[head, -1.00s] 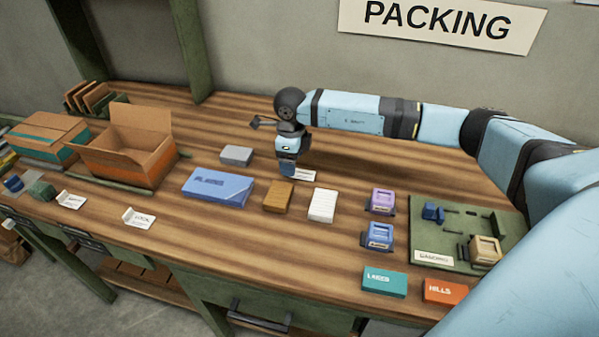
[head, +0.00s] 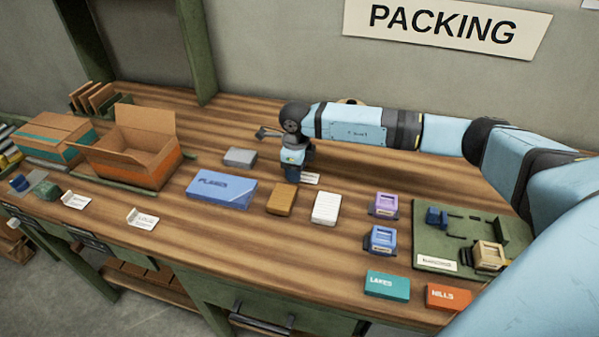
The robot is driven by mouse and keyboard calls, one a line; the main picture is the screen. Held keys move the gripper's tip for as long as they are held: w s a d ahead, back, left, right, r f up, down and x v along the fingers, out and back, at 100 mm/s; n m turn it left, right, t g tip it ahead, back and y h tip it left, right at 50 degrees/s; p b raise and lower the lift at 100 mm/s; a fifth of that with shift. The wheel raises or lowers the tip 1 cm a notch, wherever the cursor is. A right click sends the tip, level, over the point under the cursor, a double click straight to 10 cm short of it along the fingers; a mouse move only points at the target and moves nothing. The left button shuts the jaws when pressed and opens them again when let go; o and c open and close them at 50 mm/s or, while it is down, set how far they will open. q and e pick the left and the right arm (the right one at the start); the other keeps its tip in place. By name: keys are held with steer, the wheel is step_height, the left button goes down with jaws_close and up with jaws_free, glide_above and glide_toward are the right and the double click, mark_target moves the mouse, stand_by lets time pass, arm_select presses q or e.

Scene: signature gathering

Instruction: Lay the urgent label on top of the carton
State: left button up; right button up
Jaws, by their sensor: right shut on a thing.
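A small white label (head: 311,179) is at the tips of my right gripper (head: 293,178), towards the back middle of the bench; its print is too small to read. The gripper points down and is shut on the label, whose right part sticks out beside the fingers. The label looks at or very near the bench top. An open cardboard carton (head: 125,162) with an orange band and raised flaps stands at the left. A closed carton (head: 50,127) with a teal band is farther left. My left gripper is not in view.
A grey box (head: 240,156), a blue PLANES box (head: 222,190), a brown block (head: 281,200) and a white block (head: 326,208) lie nearby. A green board (head: 425,236) with parts is at the right.

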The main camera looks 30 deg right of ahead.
step_height(320, 180, up, 20)
stand_by(0.4)
